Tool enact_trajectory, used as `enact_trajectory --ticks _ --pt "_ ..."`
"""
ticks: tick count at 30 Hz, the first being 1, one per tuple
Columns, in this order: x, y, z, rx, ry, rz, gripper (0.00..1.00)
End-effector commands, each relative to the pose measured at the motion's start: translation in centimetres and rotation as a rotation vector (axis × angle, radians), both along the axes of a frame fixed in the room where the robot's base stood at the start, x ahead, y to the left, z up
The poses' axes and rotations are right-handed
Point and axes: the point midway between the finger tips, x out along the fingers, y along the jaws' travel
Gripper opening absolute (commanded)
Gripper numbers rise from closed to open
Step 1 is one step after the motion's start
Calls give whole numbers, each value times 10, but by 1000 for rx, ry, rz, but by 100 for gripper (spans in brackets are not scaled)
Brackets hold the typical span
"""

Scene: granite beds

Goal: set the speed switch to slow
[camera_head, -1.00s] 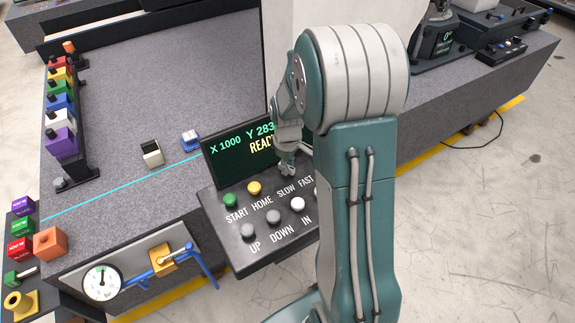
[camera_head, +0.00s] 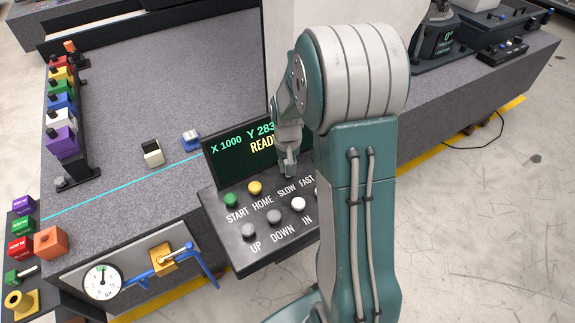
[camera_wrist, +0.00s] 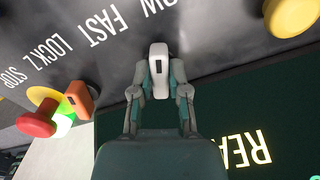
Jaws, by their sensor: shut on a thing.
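The control panel (camera_head: 225,219) carries a dark screen (camera_head: 229,165) reading X 1000, Y 283 and a partly hidden READY. The labels SLOW and FAST are printed below my gripper (camera_head: 288,172) in the head view. In the wrist view my gripper (camera_wrist: 159,92) is shut on a pale switch lever (camera_wrist: 159,62) with a dark slot, between the SLOW and FAST lettering. The lever's base is hard to make out, and my gripper hides the lever in the head view.
A green button (camera_head: 230,201) and a yellow button (camera_head: 254,188) sit left of the gripper, with grey and white buttons below. In the wrist view a red knob (camera_wrist: 38,119) and an orange block (camera_wrist: 79,100) stand at the left. The granite bed (camera_head: 170,80) lies behind.

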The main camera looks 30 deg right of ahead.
Motion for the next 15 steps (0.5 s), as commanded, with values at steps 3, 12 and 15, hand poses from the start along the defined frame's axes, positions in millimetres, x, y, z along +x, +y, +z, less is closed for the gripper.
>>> enact_trajectory --ticks 3,12,15 --pt "5 0 3 -3 -17 -61 0" --pt "5 0 3 -3 -17 -147 0" --pt "5 0 3 -3 -17 -157 0"
